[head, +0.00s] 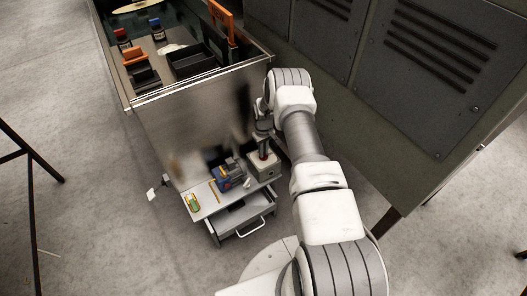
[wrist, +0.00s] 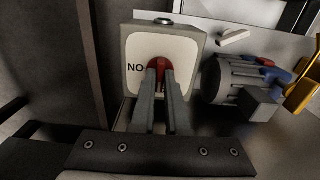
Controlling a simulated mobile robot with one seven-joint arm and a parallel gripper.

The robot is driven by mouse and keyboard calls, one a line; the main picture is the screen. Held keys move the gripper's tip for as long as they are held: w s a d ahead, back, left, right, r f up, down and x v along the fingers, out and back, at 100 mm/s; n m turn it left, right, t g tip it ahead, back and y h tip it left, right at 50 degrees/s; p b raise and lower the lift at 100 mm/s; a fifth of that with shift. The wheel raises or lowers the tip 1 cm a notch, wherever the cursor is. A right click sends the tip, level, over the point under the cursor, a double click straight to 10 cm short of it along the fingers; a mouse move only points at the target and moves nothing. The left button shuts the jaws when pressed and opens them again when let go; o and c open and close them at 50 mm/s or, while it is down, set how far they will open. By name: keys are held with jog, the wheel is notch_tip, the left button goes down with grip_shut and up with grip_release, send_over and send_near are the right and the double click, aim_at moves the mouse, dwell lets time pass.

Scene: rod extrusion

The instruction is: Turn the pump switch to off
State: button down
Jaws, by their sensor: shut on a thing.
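The pump switch is a pale box (wrist: 186,45) with a white face, seen upper middle in the wrist view. Its red knob (wrist: 158,63) sits between my fingertips. Letters left of the knob read "NO" from this side, which fits an upside-down "ON". In the head view the switch box (head: 265,169) stands on the small table, under my arm's end. My gripper (wrist: 160,72) is shut on the red knob, with a finger on either side. The fingers hide the knob's lower part and the lower middle of the face.
A grey, blue and red motor-like unit (head: 230,174) stands just left of the switch in the head view. The small table (head: 205,207) has a drawer pulled open below. A large metal tank (head: 190,115) rises behind, and dark cabinets (head: 410,75) stand at right.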

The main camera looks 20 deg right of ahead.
dwell(0.3)
jog(key=c, duration=0.9)
grip_release()
notch_tip(320, 180, up, 18)
jog(key=p, duration=0.6)
jog(key=shift+f, duration=0.25)
